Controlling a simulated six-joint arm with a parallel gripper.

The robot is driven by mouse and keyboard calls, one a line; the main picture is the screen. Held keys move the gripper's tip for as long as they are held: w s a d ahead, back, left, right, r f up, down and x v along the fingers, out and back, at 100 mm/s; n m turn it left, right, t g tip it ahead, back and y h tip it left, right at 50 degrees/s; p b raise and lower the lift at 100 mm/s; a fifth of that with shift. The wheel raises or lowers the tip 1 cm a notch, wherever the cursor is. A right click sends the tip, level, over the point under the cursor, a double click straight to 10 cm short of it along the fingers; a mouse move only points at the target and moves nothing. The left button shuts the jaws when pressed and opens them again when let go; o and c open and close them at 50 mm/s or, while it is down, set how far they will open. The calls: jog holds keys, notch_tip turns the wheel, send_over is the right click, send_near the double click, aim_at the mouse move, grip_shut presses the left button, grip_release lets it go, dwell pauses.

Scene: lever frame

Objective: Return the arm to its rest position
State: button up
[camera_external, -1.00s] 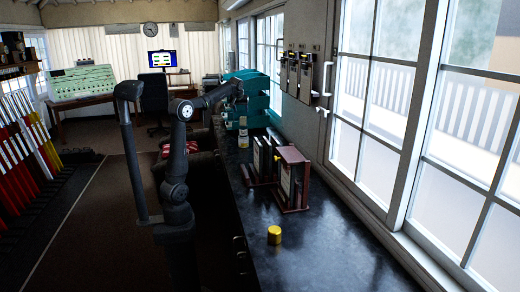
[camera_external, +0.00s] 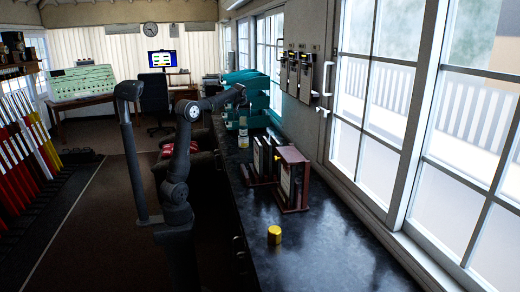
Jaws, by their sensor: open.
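My arm stands left of the long dark counter, its upper links raised and its forearm reaching right over the counter's far part. My gripper (camera_external: 240,90) is at the end of the forearm, in front of the teal trays. It is small and dark here, and its fingers are hard to make out. I see nothing held in it. No mark of a rest position shows.
The counter (camera_external: 320,255) holds a yellow cylinder (camera_external: 274,235), a dark red book rack (camera_external: 292,180), a bottle (camera_external: 243,138) and teal trays (camera_external: 246,95). Windows line the right side. A dark post (camera_external: 133,150) stands left of my arm. Coloured levers (camera_external: 22,135) stand far left.

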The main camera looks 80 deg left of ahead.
jog(key=w+d+r, duration=0.3)
jog(key=d+r, duration=0.3)
jog(key=d, duration=0.4)
jog(key=w+d+m+t+h, duration=0.15)
jog(key=w+d, duration=0.25)
jog(key=d, duration=0.5)
jog(key=w+d+r+m+t, duration=0.1)
jog(key=w+d+m, duration=0.3)
jog(key=d, duration=0.5)
jog(key=w+d+m+t+h, duration=0.1)
jog(key=w+d+m, duration=0.1)
jog(key=w+d, duration=0.5)
jog(key=s+d+m+h, duration=0.1)
jog(key=d+m+h, duration=0.1)
jog(key=d, duration=1.5)
jog(key=s+d+r+m+h, duration=0.1)
jog(key=d+m, duration=0.4)
jog(key=d, duration=1.3)
jog(key=shift+s+d+t+h, duration=0.2)
jog(key=shift+s+t+h, duration=0.15)
jog(key=shift+s+h, duration=0.35)
